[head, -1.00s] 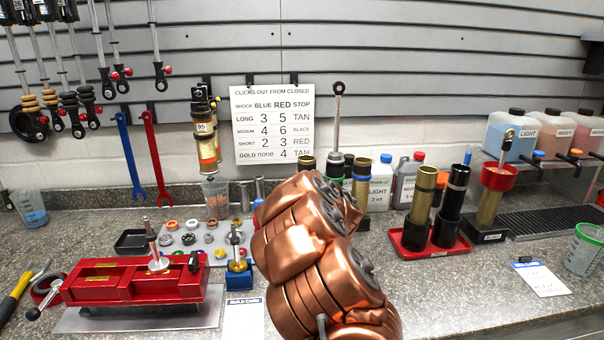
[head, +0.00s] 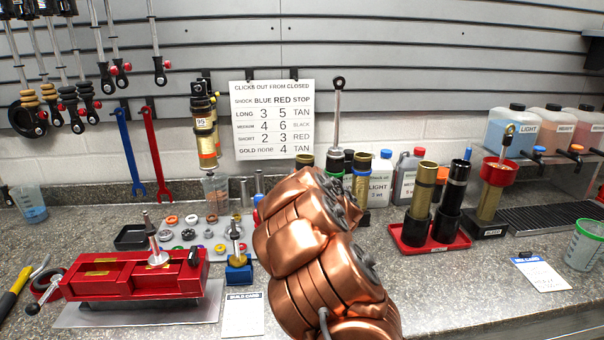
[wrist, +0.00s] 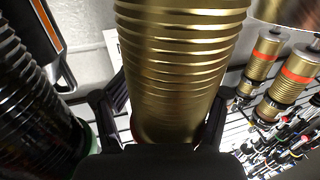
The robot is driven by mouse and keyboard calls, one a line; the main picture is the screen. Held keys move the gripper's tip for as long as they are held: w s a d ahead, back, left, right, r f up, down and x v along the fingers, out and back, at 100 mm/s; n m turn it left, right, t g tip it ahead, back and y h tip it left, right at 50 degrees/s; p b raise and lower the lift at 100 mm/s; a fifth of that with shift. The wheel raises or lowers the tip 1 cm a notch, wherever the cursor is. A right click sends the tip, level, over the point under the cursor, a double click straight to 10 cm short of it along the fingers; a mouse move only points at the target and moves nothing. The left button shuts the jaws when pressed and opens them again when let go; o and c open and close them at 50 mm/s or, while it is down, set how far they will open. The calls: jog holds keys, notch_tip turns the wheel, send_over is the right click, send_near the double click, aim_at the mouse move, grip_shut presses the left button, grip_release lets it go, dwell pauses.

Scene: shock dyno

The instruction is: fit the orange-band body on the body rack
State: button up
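In the wrist view a gold threaded body (wrist: 180,75) stands between the fingers of my gripper (wrist: 163,122), which appear to press on its two sides. A reddish-orange edge shows low on it; the rest of its band is hidden by my gripper. A black threaded body (wrist: 35,95) with a green band is beside it on the left, apart from the fingers. In the head view my copper-coloured arm hides my gripper and most of the body rack. A gold body with a blue band (head: 362,172) and dark body tops (head: 347,160) show behind the arm.
A red tray (head: 430,247) with gold and black bodies stands right of my arm. A red fixture (head: 135,273) and a tray of small rings are on the left. Bottles (head: 405,175) stand close behind the bodies.

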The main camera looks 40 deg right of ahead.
jog(key=shift+o, duration=1.1)
notch_tip(320, 180, up, 10)
